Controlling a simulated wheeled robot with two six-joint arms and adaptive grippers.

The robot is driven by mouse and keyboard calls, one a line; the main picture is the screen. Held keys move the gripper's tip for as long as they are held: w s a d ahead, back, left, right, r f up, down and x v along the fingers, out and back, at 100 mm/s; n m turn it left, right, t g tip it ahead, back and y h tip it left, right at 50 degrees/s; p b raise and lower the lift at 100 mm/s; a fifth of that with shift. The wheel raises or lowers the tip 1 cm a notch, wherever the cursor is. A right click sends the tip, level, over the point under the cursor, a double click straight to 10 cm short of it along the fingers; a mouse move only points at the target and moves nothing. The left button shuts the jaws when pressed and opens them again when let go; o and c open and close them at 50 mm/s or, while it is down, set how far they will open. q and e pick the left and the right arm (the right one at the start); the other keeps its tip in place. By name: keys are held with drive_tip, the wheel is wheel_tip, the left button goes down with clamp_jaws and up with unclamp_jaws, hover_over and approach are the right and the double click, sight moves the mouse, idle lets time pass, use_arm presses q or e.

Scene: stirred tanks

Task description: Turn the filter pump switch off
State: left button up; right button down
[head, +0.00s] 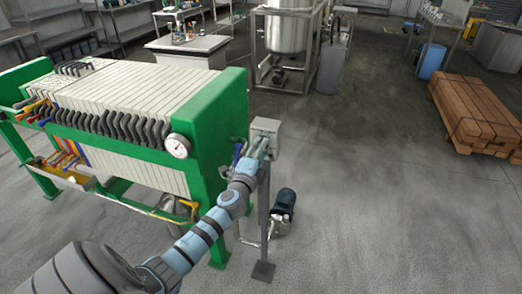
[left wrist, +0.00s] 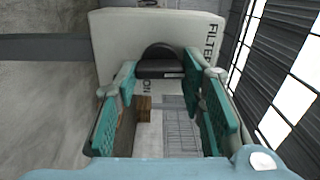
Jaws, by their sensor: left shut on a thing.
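The filter pump switch is a pale grey box (head: 266,128) on a grey post beside the green filter press. In the left wrist view the box face (left wrist: 120,40) fills the top, with the sideways word "FILTER" at its right and "ON" partly visible below the knob. The black switch knob (left wrist: 160,66) sits at the middle of the lower part of the face. My left gripper (head: 260,150) is at the box, and its teal-padded fingers (left wrist: 161,78) are shut on the knob, one on each side. The arm and gripper hide the knob in the head view. My right gripper is not in view.
The green filter press (head: 215,115) with its round gauge (head: 177,146) stands close left of my arm. A dark blue pump (head: 284,201) sits on the floor right of the post (head: 264,225). Stacked timber (head: 480,112) lies farther right. The floor between is clear.

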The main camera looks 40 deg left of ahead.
use_arm(q)
drive_tip(key=shift+m, duration=0.4)
drive_tip(key=o, duration=1.1)
drive_tip(key=shift+o, duration=0.2)
drive_tip(key=v, duration=1.2)
drive_tip(key=shift+w, duration=0.1)
